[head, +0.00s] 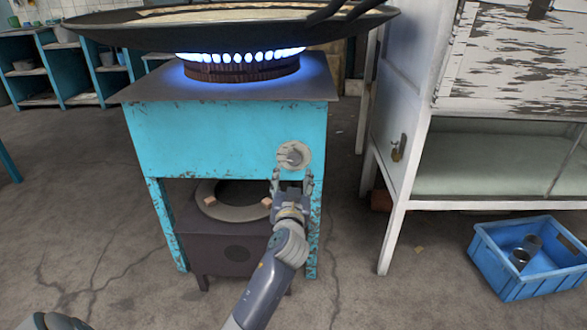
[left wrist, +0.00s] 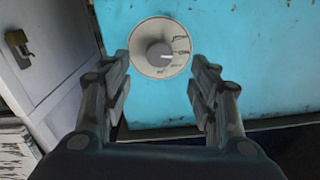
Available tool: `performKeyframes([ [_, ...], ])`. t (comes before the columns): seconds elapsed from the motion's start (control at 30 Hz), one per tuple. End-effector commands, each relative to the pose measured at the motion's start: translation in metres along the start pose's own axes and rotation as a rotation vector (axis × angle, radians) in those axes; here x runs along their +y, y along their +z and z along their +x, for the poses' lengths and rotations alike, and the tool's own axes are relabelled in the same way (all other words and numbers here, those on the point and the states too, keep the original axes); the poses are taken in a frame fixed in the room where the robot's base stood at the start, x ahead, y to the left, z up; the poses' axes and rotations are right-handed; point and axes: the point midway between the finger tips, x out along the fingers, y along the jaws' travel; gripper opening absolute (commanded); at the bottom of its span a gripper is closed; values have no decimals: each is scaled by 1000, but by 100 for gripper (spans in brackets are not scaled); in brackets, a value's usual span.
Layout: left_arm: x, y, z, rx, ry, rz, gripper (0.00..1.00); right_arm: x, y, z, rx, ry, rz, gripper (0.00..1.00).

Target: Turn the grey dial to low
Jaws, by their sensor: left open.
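The grey dial (head: 293,156) is a round knob on the front of the turquoise stove (head: 200,135), near its upper right. In the left wrist view the dial (left wrist: 158,47) shows a raised centre grip and small markings at its right and lower right, too small to read. My left gripper (head: 292,180) is open just below and in front of the dial. In the left wrist view the open fingers (left wrist: 163,72) lie on either side of the dial's lower part, with no contact visible. My right gripper does not show.
A wide dark pan (head: 230,28) sits over a burner with blue flames (head: 240,57). A white weathered cabinet (head: 405,120) stands at the right. A blue crate (head: 510,285) holding metal cups is on the floor. The floor between stove and crate is mostly clear.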

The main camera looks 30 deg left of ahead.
Motion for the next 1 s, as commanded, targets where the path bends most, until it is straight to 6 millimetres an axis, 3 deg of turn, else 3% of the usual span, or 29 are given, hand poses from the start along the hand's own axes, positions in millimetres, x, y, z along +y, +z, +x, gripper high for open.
performKeyframes([
  [0.2,1,2,45,2,0,3,55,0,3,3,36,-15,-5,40],
  [0.4,1,2,71,1,1,2,55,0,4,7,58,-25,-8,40],
  [0.83,1,1,80,0,2,1,55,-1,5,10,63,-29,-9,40],
  [1.0,1,1,80,-1,2,1,16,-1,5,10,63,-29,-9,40],
])
